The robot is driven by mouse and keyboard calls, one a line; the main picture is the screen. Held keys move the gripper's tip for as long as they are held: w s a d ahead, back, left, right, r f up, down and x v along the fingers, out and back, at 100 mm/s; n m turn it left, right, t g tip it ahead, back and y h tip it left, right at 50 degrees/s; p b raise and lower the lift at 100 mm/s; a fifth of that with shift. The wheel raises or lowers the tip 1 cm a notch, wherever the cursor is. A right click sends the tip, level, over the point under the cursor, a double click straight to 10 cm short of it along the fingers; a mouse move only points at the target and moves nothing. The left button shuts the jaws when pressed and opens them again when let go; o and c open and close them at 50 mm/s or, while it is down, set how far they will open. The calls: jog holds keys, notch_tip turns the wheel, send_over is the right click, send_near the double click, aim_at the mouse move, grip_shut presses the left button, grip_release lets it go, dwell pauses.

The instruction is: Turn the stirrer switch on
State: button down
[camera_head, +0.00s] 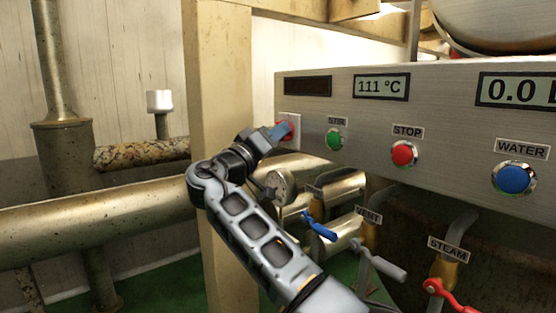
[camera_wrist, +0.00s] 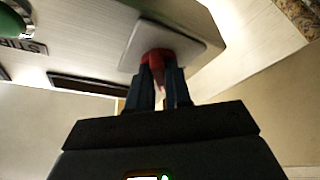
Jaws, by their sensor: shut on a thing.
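The stirrer switch is a red knob on a pale square plate at the left end of the steel control panel (camera_head: 310,118). In the head view the red knob (camera_head: 290,127) shows just past my gripper (camera_head: 281,131). In the wrist view the red knob (camera_wrist: 158,56) sits between the two dark fingers of my gripper (camera_wrist: 161,85), which are shut on it. Its pale plate (camera_wrist: 190,43) lies behind it. The fingers hide part of the knob, so its exact turn is hard to tell. The small display (camera_head: 307,86) above it is dark.
Right of the switch are a green STIR button (camera_head: 334,140), a red STOP button (camera_head: 403,153) and a blue WATER button (camera_head: 513,178). Below are blue (camera_head: 319,225), grey (camera_head: 378,261) and red (camera_head: 450,295) valve handles. A beige post (camera_head: 222,70) stands left of the panel.

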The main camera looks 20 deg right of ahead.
jog(key=shift+w+a+f+m+g+h+b, duration=0.1)
jog(key=shift+m+g+h+b, duration=0.5)
jog(key=shift+m, duration=1.15)
jog(key=shift+w+d+m+g+h+b, duration=0.1)
jog(key=shift+m+g+h+b, duration=0.25)
jog(key=shift+m+g+b, duration=1)
jog(key=shift+a+f+m+g+h+b, duration=0.15)
jog(key=shift+m+h+b, duration=0.25)
jog(key=shift+m, duration=1.8)
jog(key=shift+r+m, duration=0.1)
jog(key=shift+m, duration=0.2)
jog(key=c, duration=1.1)
grip_release()
jog(key=shift+c, duration=0.2)
jog(key=p+v, duration=0.2)
jog(key=v, duration=0.5)
jog(key=shift+a, duration=0.25)
